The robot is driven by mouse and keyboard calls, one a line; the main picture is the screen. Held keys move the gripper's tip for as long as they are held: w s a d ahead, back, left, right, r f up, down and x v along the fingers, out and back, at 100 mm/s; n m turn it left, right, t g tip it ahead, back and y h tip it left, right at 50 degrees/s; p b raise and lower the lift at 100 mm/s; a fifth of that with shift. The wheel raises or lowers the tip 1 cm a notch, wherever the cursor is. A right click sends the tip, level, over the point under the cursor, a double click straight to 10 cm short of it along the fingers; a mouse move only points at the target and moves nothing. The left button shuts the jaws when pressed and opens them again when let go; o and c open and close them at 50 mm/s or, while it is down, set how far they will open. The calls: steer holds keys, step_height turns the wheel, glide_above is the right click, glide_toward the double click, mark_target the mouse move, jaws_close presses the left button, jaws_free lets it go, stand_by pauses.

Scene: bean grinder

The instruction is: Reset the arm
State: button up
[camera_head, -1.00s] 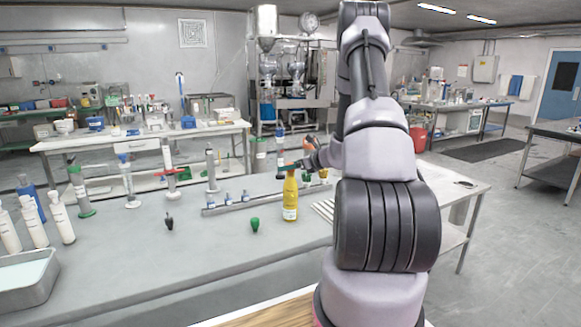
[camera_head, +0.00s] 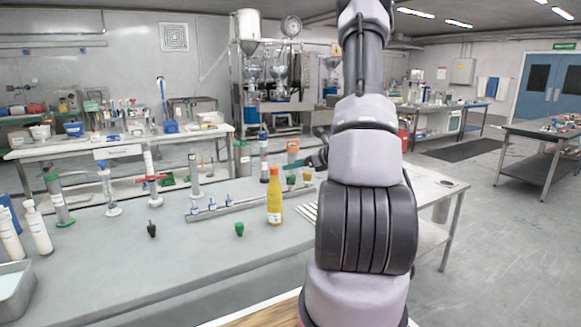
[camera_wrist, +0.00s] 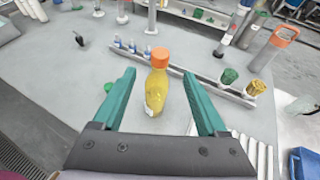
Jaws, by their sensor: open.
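My arm rises at the right of the head view, and my gripper (camera_head: 316,160) is partly hidden behind its own arm links. In the wrist view its two teal fingers are spread apart, with my gripper (camera_wrist: 160,77) open and empty. A yellow bottle with an orange cap (camera_head: 274,203) stands upright on the grey table, left of the gripper and apart from it. In the wrist view the bottle (camera_wrist: 156,92) appears in line with the gap between the fingers.
A rail with small blue-capped vials (camera_head: 212,206) lies behind the bottle. A green stopper (camera_head: 239,229) and a dark one (camera_head: 151,229) lie to its left. White bottles (camera_head: 38,228) and a tray (camera_head: 14,290) stand far left. Green and yellow cups (camera_wrist: 228,76) are near the gripper's right.

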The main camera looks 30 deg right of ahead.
stand_by(0.4)
steer(key=s+a+r+n+g+y, duration=0.1)
steer(key=s+a+r+n+g, duration=0.2)
steer(key=s+a+r+n, duration=0.45)
steer(key=s+a+r+n+g+y, duration=0.2)
steer(key=a+r+n, duration=0.4)
steer(key=a, duration=0.5)
steer(key=s+a+r+n+h, duration=0.2)
steer(key=s+r+n, duration=0.3)
steer(key=s, duration=0.4)
steer(key=s+a+r+n+h, duration=0.2)
steer(key=s+r+n+h, duration=0.2)
steer(key=s+n, duration=0.4)
steer(key=shift+s+r+h, duration=0.4)
steer(key=shift+s+r, duration=0.15)
steer(key=shift+s, duration=0.1)
